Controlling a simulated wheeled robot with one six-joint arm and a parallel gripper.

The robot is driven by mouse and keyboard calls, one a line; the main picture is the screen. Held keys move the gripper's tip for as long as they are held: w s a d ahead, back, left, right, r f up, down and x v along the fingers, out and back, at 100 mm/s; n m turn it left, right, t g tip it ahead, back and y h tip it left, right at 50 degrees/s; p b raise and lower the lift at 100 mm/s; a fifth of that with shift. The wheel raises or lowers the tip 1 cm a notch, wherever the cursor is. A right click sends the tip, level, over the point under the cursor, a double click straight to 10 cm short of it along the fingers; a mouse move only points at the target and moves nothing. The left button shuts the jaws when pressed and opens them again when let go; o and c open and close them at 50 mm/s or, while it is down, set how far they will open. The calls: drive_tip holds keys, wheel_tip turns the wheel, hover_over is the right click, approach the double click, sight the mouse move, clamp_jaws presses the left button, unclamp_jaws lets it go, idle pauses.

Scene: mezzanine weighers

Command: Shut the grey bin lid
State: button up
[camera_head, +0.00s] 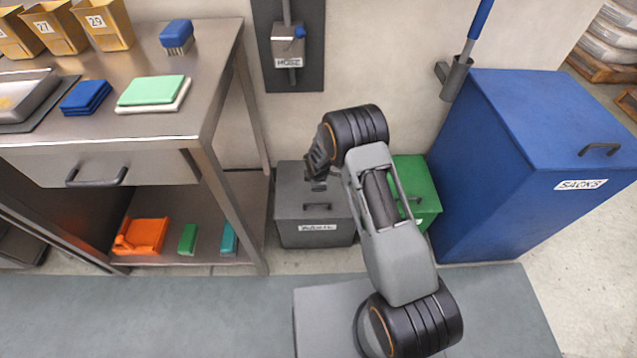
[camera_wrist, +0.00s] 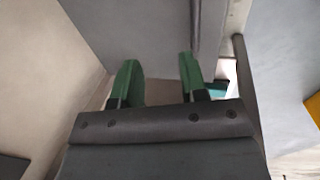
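The grey bin (camera_head: 300,233) stands on the floor against the wall, between the steel bench and the green bin. Its lid (camera_head: 292,196) looks flat and down on the bin, with a dark handle near the front edge; my gripper hides part of its back right, so a small gap cannot be ruled out. My gripper (camera_head: 318,172) is above the lid in the head view; contact cannot be told. In the wrist view my gripper (camera_wrist: 158,82) has its two green fingertips apart, with nothing between them. A plain grey surface lies beyond them.
The green bin (camera_head: 428,205) is close on the right, partly behind my arm. The tall blue bin (camera_head: 490,180) stands further right. The steel bench (camera_head: 215,120), with a lower shelf, is at the left. A hose holder (camera_head: 290,50) hangs on the wall above.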

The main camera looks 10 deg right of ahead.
drive_tip(key=shift+d, duration=0.1)
drive_tip(key=p+v, duration=0.3)
drive_tip(key=v, duration=1)
drive_tip(key=shift+r, duration=0.4)
drive_tip(key=shift+s, duration=0.1)
